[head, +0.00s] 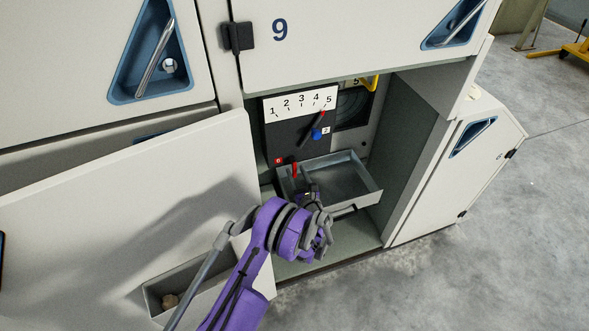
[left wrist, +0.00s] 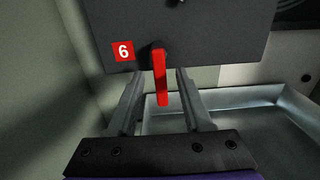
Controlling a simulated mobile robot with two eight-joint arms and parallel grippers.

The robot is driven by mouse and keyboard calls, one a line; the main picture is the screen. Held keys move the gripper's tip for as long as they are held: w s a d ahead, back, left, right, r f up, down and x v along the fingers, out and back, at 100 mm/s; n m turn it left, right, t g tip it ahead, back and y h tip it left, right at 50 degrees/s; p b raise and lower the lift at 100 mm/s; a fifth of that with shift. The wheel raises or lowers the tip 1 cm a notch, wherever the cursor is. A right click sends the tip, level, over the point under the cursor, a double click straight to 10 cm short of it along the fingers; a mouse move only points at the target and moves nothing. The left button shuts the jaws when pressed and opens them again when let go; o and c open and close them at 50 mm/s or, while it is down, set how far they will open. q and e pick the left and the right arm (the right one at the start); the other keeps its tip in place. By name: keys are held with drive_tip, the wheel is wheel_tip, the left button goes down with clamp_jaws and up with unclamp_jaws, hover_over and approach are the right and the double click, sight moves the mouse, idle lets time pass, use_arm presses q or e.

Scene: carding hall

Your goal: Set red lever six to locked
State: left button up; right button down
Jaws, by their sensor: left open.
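Red lever six (left wrist: 161,78) hangs down from the lower edge of a dark panel in the left wrist view, beside a red label with a white 6 (left wrist: 123,51). It also shows small in the head view (head: 295,170), inside the open cabinet. My left gripper (left wrist: 160,82) is open, with one finger on each side of the lever's lower part. I cannot tell whether a finger touches it. In the head view my purple left arm reaches into the cabinet, and the gripper (head: 306,188) is partly hidden by its own wrist. My right gripper is not in view.
The dark panel (head: 288,133) also carries a 1 to 5 scale and a blue-marked black lever (head: 312,128). A grey metal tray (head: 373,191) sits just below and right of the gripper. The open cabinet door (head: 200,165) stands left of my arm.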

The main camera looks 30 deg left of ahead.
use_arm(q)
drive_tip(key=shift+x, duration=1.3)
clamp_jaws()
idle(0.5)
